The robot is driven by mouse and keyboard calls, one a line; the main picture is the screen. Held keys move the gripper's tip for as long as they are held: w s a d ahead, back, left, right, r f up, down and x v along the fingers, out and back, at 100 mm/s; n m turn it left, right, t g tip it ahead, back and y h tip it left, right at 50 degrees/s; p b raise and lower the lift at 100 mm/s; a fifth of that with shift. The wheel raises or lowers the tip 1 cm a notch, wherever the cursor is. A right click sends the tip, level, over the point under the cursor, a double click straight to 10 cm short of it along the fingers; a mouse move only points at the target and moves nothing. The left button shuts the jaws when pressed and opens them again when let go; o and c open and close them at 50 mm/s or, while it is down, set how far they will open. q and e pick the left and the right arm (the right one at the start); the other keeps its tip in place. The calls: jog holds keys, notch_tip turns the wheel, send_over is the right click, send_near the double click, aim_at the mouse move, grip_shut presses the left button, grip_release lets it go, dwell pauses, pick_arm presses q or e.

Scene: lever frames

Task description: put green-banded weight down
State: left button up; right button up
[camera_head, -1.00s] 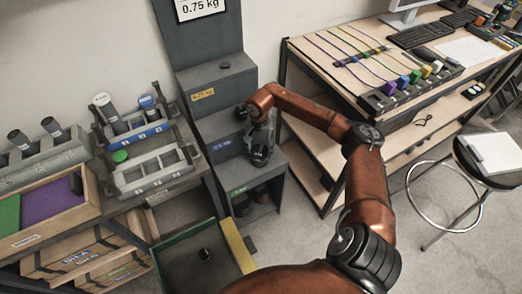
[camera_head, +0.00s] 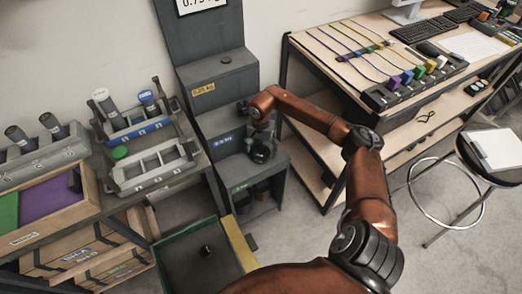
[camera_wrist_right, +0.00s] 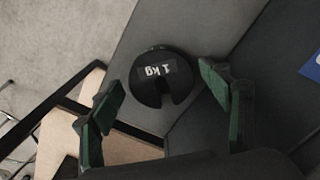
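In the head view, my right gripper (camera_head: 258,132) is just above the weight. Whether the weight rests fully on the step is unclear. My left gripper is out of view.
The stand carries yellow, blue and green labels on its steps. A green-and-yellow-edged tray (camera_head: 236,243) lies in front. A rack with a green-capped item (camera_head: 120,152) is at left. A wooden desk (camera_head: 322,62) with coloured blocks stands close on the right.

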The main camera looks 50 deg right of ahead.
dwell(0.3)
jog(key=shift+r, duration=0.45)
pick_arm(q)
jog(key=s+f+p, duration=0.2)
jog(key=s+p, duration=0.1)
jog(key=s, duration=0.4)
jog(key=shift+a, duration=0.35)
pick_arm(e)
notch_tip(320, 180, up, 11)
jog(key=shift+r, duration=0.15)
